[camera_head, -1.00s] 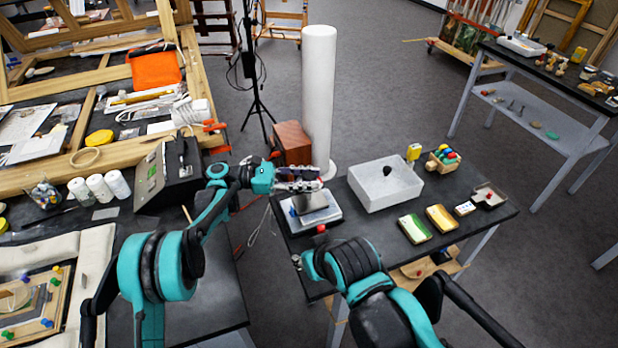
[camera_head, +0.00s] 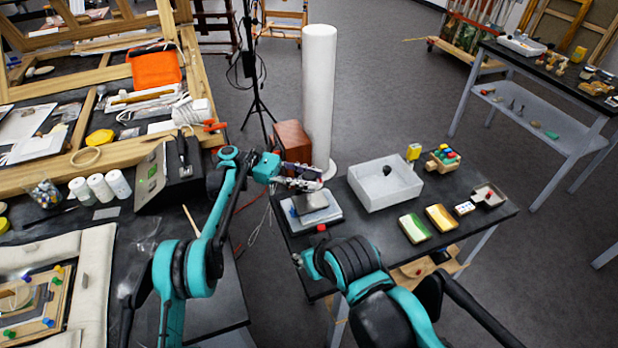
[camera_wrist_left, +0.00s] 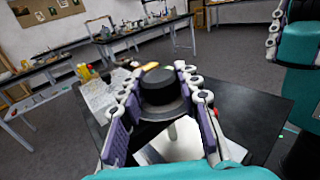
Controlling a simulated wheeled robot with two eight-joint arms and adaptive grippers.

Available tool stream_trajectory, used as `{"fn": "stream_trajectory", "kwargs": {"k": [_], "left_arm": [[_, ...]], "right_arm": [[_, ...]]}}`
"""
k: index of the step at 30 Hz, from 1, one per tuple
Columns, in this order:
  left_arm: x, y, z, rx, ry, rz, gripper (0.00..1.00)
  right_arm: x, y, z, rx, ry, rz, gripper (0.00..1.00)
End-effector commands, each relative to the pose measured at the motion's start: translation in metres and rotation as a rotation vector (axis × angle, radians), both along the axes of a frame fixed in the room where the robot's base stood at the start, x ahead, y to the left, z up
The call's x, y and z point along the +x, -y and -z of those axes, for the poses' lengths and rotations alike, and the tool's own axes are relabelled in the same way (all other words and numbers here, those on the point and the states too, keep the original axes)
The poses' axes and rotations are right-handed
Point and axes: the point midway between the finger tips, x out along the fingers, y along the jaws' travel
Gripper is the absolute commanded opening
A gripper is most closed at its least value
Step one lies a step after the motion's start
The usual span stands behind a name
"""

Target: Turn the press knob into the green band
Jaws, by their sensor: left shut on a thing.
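The press (camera_head: 312,213) stands at the left end of the dark right-hand table, a grey block on a pale base. My left gripper (camera_head: 303,184) is over its top and hides the knob in the head view. In the left wrist view the round black press knob (camera_wrist_left: 160,84) sits between the two fingers of the gripper, which is shut on it. A grey collar lies under the knob and a white surface below that. I cannot make out the green band or a pointer. My right gripper (camera_head: 299,261) is low by the table's front left edge; its jaws are unclear.
A white bin (camera_head: 385,193) stands right of the press, with green and yellow trays (camera_head: 414,228) in front. A red button-like thing (camera_head: 321,228) is just before the press. A white column (camera_head: 319,95) rises behind. My right arm crosses the table front.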

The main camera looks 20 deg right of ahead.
Motion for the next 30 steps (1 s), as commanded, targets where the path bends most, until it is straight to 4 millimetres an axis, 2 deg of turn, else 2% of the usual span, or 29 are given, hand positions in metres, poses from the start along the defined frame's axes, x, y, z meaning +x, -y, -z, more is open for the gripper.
{"fn": "stream_trajectory", "kwargs": {"k": [2, 3, 5, 14, 17, 30], "left_arm": [[0.0, 0.0, 0.001, 0.001, 0.001, 0.001, 0.04], [-0.001, 0.0, 0.001, 0.001, 0.001, 0.001, 0.38], [0.0, 0.0, 0.0, 0.001, 0.001, 0.001, 0.53], [0.0, 0.0, 0.0, 0.0, 0.0, 0.0, 0.55], [0.0, 0.0, -0.007, 0.0, 0.0, 0.0, 0.55], [0.0, 0.0, -0.085, 0.0, 0.0, 0.0, 0.55]], "right_arm": [[0.0, 0.0, 0.0, 0.0, 0.0, 0.0, 0.4], [0.0, 0.0, 0.0, 0.0, 0.0, 0.0, 0.4], [0.0, 0.0, 0.0, 0.0, 0.0, 0.0, 0.4], [0.0, 0.0, 0.0, 0.0, 0.0, 0.0, 0.4], [0.0, 0.0, 0.0, 0.0, 0.0, 0.0, 0.4], [0.0, 0.0, 0.0, 0.0, 0.0, 0.0, 0.4]]}}
